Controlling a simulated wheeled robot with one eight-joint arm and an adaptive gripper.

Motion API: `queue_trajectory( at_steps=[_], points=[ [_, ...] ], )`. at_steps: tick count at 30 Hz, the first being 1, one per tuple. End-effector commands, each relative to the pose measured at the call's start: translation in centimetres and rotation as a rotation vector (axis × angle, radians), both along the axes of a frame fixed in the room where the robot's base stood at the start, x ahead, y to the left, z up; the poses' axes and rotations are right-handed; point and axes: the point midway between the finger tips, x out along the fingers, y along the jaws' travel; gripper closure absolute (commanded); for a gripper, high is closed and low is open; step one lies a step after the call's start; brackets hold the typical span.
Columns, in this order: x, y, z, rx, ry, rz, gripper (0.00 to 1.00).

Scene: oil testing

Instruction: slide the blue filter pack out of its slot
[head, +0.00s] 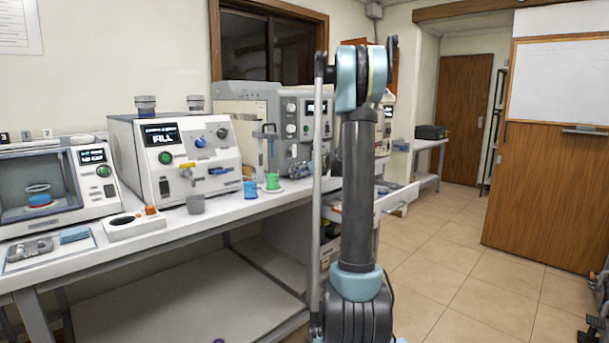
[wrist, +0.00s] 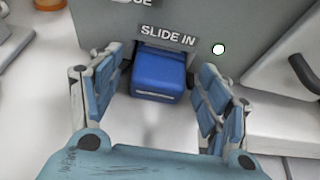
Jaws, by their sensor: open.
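The blue filter pack (wrist: 158,80) shows in the wrist view as a small blue block. It sticks out of a slot in a grey panel, under a "SLIDE IN" label (wrist: 168,36). My gripper (wrist: 158,70) is open, with one blue-padded finger on the left of the pack and one on the right. A gap shows between the pack and each finger. How far the pack reaches into the slot is hidden. In the head view my arm stands in front of the bench, and I cannot make out the gripper there.
In the head view several machines stand on the white bench (head: 160,238), including one marked "FILL" (head: 165,137). Open floor (head: 450,245) lies to the right.

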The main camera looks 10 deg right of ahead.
Motion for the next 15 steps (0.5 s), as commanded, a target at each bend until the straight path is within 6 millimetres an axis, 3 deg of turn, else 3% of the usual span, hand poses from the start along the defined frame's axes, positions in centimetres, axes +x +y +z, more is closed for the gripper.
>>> queue_trajectory(
  at_steps=[5,11,15],
  points=[
    [-0.01,-0.01,0.01,0.0,0.0,0.0,0.32],
    [-0.03,-0.02,0.02,0.0,0.0,0.0,0.78],
    [-0.03,-0.04,0.02,0.0,0.0,0.0,0.81]
  ],
)
